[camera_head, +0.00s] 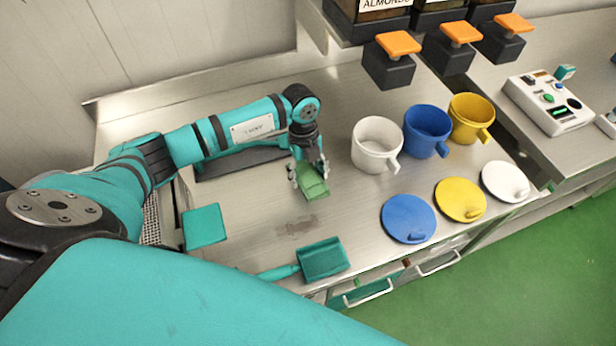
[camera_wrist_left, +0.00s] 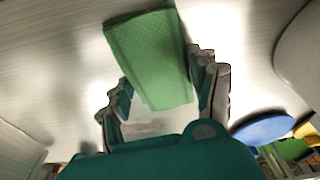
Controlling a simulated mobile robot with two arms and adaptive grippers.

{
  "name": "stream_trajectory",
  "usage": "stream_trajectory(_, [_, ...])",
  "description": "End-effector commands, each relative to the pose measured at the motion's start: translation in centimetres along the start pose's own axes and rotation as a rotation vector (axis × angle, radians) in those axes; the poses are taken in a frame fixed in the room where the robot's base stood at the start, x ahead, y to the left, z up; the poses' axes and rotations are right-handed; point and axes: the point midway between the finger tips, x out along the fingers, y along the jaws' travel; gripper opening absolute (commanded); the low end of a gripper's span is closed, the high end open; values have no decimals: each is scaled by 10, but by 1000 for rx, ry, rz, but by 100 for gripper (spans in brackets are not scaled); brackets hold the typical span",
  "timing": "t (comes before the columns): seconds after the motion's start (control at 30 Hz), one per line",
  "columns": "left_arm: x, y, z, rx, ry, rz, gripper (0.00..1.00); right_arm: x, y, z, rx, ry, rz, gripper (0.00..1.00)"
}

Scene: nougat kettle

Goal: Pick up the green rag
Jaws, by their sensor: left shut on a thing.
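The green rag (camera_head: 313,187) is a folded, textured cloth over the steel counter. My left gripper (camera_head: 309,177) points down from the arm and is shut on the rag. In the left wrist view the rag (camera_wrist_left: 152,55) stretches between the two fingers of the left gripper (camera_wrist_left: 165,95) and out past their tips. I cannot tell from these frames whether the rag touches the counter. My right gripper is not in view.
A white cup (camera_head: 376,146), a blue cup (camera_head: 427,131) and a yellow cup (camera_head: 470,118) stand right of the gripper. Blue (camera_head: 408,219), yellow (camera_head: 460,200) and white (camera_head: 505,182) lids lie in front. A teal scoop (camera_head: 323,259) and a teal square (camera_head: 204,227) lie nearer.

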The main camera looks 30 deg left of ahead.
Motion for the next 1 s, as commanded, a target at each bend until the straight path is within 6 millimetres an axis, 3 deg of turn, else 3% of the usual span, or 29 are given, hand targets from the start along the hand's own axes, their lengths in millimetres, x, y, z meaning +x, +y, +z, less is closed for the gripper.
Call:
stream_trajectory(0.27, [-10,-1,0,2,-2,-3,31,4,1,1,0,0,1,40])
stream_trajectory(0.7, [-88,-1,-12,1,-2,-3,31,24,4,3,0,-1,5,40])
stream_trajectory(1.0, [-100,0,-15,0,0,0,31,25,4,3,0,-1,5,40])
